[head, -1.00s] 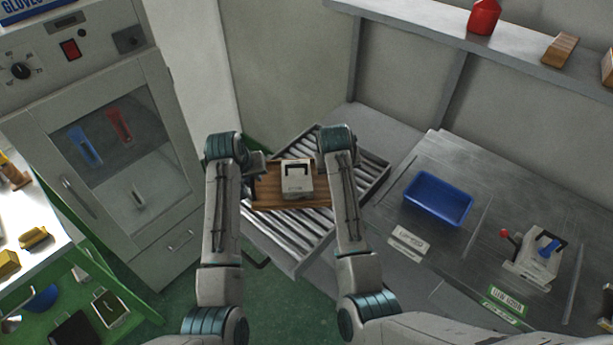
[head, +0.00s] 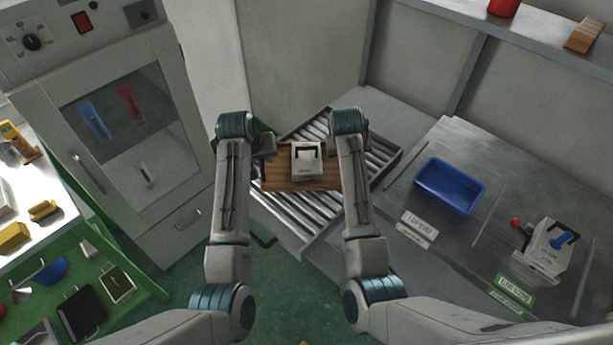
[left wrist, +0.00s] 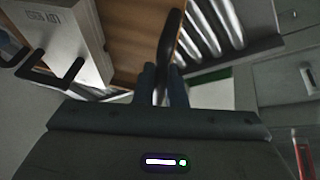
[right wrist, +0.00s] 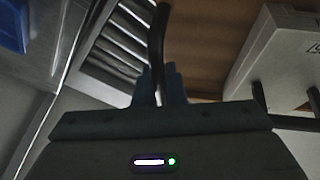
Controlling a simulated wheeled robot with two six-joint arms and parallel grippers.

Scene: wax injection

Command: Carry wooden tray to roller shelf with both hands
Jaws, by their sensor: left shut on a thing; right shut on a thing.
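The wooden tray (head: 277,175) is held level in front of me, with a white block-shaped part with a black handle (head: 307,164) on it. In the head view it overlaps the roller shelf (head: 283,213); I cannot tell whether it touches the rollers. My left gripper (left wrist: 164,85) is shut on a black handle at the tray's left end (left wrist: 170,35). My right gripper (right wrist: 160,85) is shut on the black handle at the right end (right wrist: 157,35). My right arm hides the right gripper in the head view.
A grey cabinet with a glass door (head: 125,125) stands left of the shelf. A metal table with a blue bin (head: 450,187) and a white device (head: 543,250) is at the right. A green workbench (head: 110,255) with tools is at the lower left. A wall ledge runs along the upper right.

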